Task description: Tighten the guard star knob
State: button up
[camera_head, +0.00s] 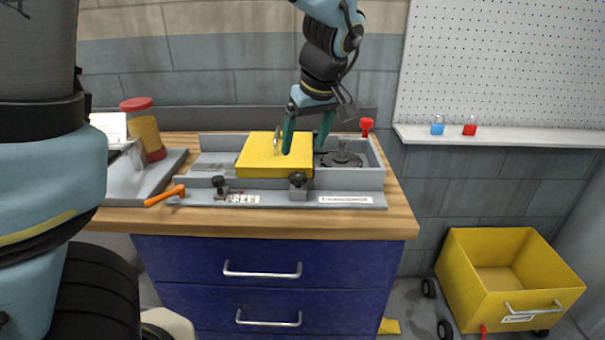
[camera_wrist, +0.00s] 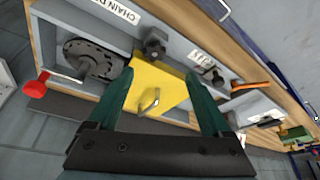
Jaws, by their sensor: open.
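A yellow guard cover (camera_head: 262,160) sits over the left and middle of the grey machine tray, with a metal handle (camera_head: 277,141) on top. A black knob (camera_head: 298,180) stands at its front right corner; it also shows in the wrist view (camera_wrist: 155,44) beside the yellow cover. I take it for the guard star knob. A second black knob (camera_head: 219,183) sits further left on the front ledge. My gripper (camera_head: 304,150) points down above the right part of the cover, behind the corner knob. In the wrist view its green fingers (camera_wrist: 160,74) are wide apart with nothing between their tips.
A black sprocket (camera_head: 342,159) lies right of the cover, with a red-topped lever (camera_head: 366,124) behind it. An orange-handled tool (camera_head: 165,195) lies at the left front. A red-lidded jar (camera_head: 143,128) stands at the back left. A yellow bin (camera_head: 510,290) is on the floor.

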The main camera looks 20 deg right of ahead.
aim_at(299, 177)
jog(key=x, duration=0.3)
jog(key=p+x, duration=0.1)
jog(key=x, duration=0.3)
jog(key=d+p+x, duration=0.1)
jog(key=x, duration=0.2)
jog(key=shift+f, duration=0.2)
grip_shut()
dwell(0.6)
